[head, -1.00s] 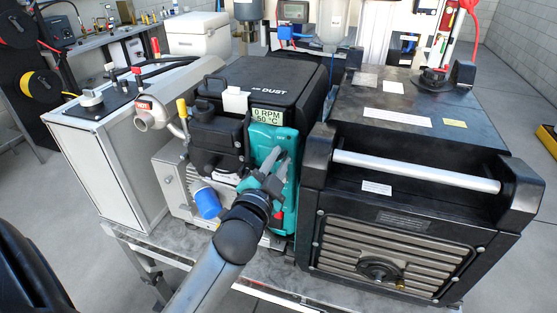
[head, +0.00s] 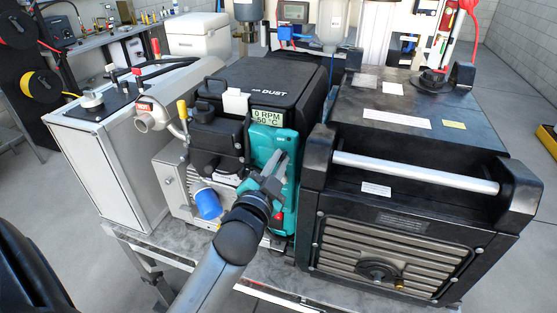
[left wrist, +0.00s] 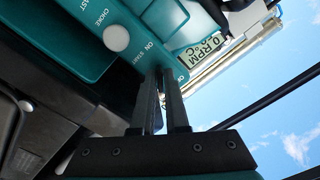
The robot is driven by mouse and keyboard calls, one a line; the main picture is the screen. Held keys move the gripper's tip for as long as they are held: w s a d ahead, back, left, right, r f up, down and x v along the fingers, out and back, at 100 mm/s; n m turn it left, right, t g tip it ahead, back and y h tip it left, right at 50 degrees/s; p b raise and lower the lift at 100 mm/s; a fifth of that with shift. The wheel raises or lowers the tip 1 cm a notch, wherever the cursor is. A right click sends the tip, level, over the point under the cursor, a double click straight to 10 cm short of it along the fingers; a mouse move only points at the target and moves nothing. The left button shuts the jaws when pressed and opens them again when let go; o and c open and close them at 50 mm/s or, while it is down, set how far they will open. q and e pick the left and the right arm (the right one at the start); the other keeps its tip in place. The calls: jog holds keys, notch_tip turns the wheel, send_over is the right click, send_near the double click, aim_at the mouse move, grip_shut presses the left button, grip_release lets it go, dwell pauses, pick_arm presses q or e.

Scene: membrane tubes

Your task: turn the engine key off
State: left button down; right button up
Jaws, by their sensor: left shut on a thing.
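The teal engine control panel (head: 262,146) is on the front of the black engine, facing me. Its display (head: 268,117) reads 0 RPM and 50 °C. My left gripper (head: 282,158) reaches up to the right side of this panel. In the left wrist view the two dark fingers (left wrist: 160,74) are close together, with their tips at the panel by the ON and START labels. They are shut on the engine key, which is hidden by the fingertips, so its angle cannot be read. My right gripper is not in view.
A red button (head: 278,216) sits low on the panel, close to my gripper. A blue cap (head: 208,204) is to the left. A large black unit with a silver bar (head: 415,173) stands close on the right. In the left wrist view a white choke knob (left wrist: 116,38) is beside the fingers.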

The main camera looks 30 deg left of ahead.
pick_arm(q)
jog(key=n+p, duration=0.2)
jog(key=n, duration=0.2)
jog(key=shift+r, duration=0.1)
jog(key=shift+n+p, duration=1.2)
jog(key=shift+n, duration=0.7)
jog(key=c, duration=1)
grip_release()
